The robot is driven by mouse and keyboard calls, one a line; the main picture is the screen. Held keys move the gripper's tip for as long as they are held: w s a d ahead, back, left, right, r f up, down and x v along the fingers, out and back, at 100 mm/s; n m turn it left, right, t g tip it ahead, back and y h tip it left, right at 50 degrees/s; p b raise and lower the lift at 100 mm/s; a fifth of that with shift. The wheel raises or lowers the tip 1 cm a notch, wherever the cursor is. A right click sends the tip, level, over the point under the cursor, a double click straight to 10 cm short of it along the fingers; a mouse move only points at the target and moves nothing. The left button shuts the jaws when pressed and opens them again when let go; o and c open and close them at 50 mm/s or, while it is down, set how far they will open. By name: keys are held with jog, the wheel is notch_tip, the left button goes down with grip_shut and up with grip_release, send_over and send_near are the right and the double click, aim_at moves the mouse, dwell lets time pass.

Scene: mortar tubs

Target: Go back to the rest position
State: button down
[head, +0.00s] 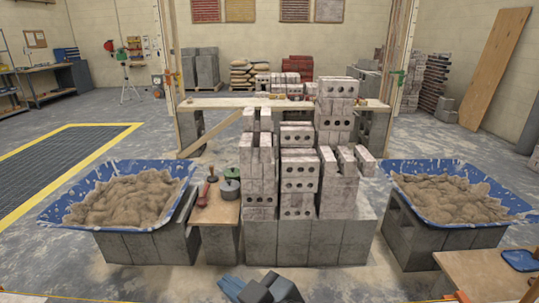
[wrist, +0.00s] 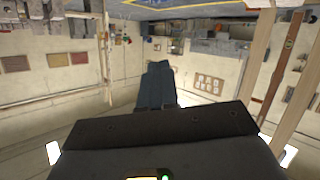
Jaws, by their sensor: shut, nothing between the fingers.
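My gripper (head: 229,284) shows at the bottom middle of the head view, low in front of the block stand and apart from it. Its blue-grey fingers point to the left there. In the wrist view the fingers (wrist: 158,68) lie together, shut and empty. The wrist view is upside down and shows walls and the far room beyond the fingers, with nothing close to them. Most of my arm is out of view.
Stacked bricks (head: 298,185) stand on grey blocks (head: 310,240) ahead. Blue mortar tubs stand at left (head: 170,214) and right (head: 408,208). A small wooden board (head: 222,212) holds tools and pots. A wooden table (head: 480,275) is at lower right. Open floor lies left.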

jog(key=s+d+f+m+t+h, duration=0.2)
jog(key=s+d+f+m+h, duration=0.15)
jog(key=s+d+m, duration=0.45)
jog(key=s+d+f+m+t+h, duration=0.2)
jog(key=s+d+f+m+h, duration=0.15)
jog(key=s+d, duration=0.45)
jog(key=s+d+r+h, duration=0.1)
jog(key=s+d+r, duration=0.1)
jog(key=s+d, duration=0.3)
jog(key=s+d+r+h, duration=0.2)
jog(key=s+d, duration=0.4)
jog(key=s, duration=0.6)
jog(key=shift+s+r, duration=0.4)
jog(key=shift+r, duration=0.05)
